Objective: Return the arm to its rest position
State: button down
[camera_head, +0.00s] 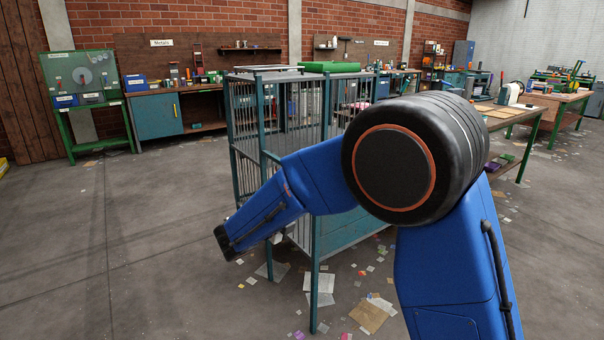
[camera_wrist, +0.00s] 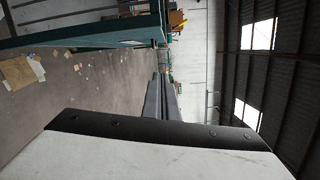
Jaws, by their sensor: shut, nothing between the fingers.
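My gripper (camera_wrist: 161,84) shows in the wrist view, with its two grey fingers together and nothing between them. It points out into open air, with a teal rail (camera_wrist: 75,36) off to the upper left. In the head view my blue arm fills the right and middle, bent at a large black joint. Its forward part reaches left, in front of a teal metal cage (camera_head: 262,150). I cannot make out the gripper fingers in the head view. Whether the arm touches the cage cannot be told.
Scraps of paper (camera_head: 372,314) litter the floor beside the cage. A green-framed stand (camera_head: 60,130) and a blue cabinet bench (camera_head: 155,117) line the back wall. Wooden tables (camera_head: 535,112) stand at the right. The left floor (camera_head: 100,250) is clear.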

jog(key=s+d+m+g+y, duration=0.1)
jog(key=s+d+m+g, duration=0.2)
jog(key=s+d+m, duration=0.45)
jog(key=s+d+m+g+y, duration=0.1)
jog(key=s+d+m+g, duration=0.3)
jog(key=d, duration=0.6)
jog(key=s+d+m+g+y, duration=0.1)
jog(key=s+d+m+g, duration=0.1)
jog(key=s+d+m, duration=0.45)
jog(key=s+d+f+m+y, duration=0.1)
jog(key=s+m+y, duration=0.3)
jog(key=s+m, duration=0.6)
jog(key=s+d+f+m+t+y, duration=0.1)
jog(key=s+m+y, duration=0.4)
jog(key=s+m, duration=0.5)
jog(key=shift+s+d+f+m, duration=0.15)
jog(key=shift+d+f+m, duration=0.65)
jog(key=shift+m, duration=1.3)
jog(key=shift+d+r, duration=0.1)
jog(key=shift+r, duration=0.05)
